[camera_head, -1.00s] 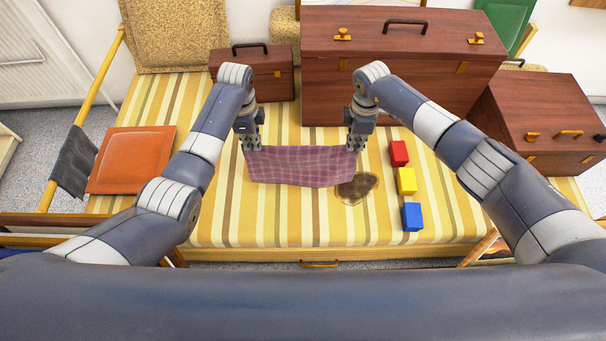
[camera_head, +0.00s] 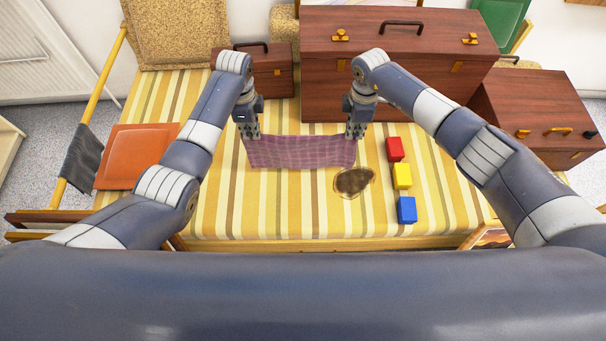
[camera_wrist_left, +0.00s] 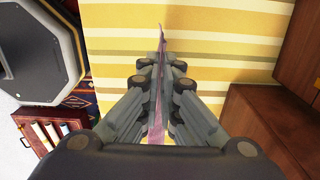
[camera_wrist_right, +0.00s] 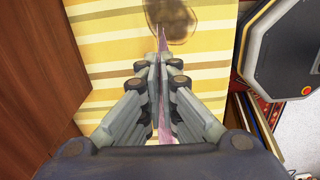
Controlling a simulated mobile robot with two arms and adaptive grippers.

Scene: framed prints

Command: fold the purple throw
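The purple checked throw (camera_head: 300,152) hangs between my two grippers in the head view, over the yellow striped surface. My left gripper (camera_head: 250,137) is shut on its left end. My right gripper (camera_head: 354,136) is shut on its right end. In the left wrist view the throw (camera_wrist_left: 158,95) shows edge-on as a thin strip between the closed fingers. The right wrist view also shows the throw (camera_wrist_right: 162,90) as a thin strip between the fingers. Whether its lower edge touches the surface is unclear.
A brown stain-like patch (camera_head: 354,181) lies right of the throw. Red (camera_head: 394,149), yellow (camera_head: 402,176) and blue (camera_head: 407,210) blocks stand farther right. Wooden cases (camera_head: 400,75) stand behind. An orange cushion (camera_head: 135,157) lies left. The striped surface (camera_head: 290,210) in front is clear.

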